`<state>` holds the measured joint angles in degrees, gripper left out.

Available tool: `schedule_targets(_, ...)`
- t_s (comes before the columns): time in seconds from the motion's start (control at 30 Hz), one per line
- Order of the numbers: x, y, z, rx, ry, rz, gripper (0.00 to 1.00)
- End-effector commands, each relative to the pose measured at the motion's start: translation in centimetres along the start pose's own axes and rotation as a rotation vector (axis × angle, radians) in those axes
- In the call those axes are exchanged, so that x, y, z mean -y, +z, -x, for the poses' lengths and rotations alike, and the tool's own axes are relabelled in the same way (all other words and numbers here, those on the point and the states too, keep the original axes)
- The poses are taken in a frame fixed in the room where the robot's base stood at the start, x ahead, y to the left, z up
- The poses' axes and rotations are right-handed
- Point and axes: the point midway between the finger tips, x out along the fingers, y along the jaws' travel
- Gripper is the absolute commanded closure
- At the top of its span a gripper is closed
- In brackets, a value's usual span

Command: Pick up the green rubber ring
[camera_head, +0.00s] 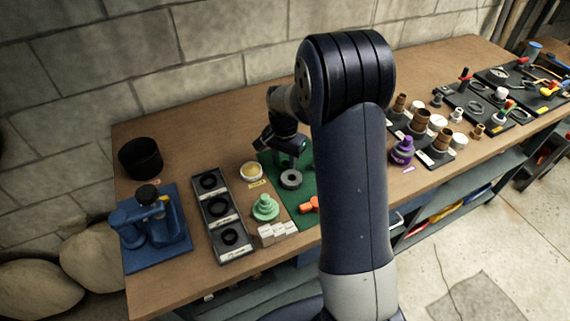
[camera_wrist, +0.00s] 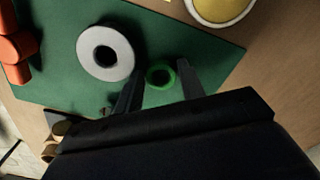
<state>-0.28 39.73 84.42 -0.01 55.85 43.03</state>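The green rubber ring (camera_wrist: 160,77) is a small bright green ring with a dark hole, on the green mat (camera_wrist: 170,38) in the wrist view. My gripper (camera_wrist: 159,68) is open, with one dark finger on each side of the ring. In the head view my gripper (camera_head: 290,145) hangs over the mat (camera_head: 305,190), and I cannot make out the ring there.
A larger grey ring (camera_wrist: 106,53) lies on the mat beside the left finger. Orange parts (camera_wrist: 14,45) and a yellow-filled round dish (camera_wrist: 220,8) are nearby. In the head view, a black tray of rings (camera_head: 222,215) and a green stepped part (camera_head: 265,208) stand left of the mat.

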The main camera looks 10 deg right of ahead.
Motion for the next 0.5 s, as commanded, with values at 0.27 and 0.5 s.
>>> schedule_targets(0.27,0.01,0.0,0.04,0.0,0.0,0.0,0.86)
schedule_targets(0.5,0.01,0.0,0.05,0.0,0.0,0.0,0.95)
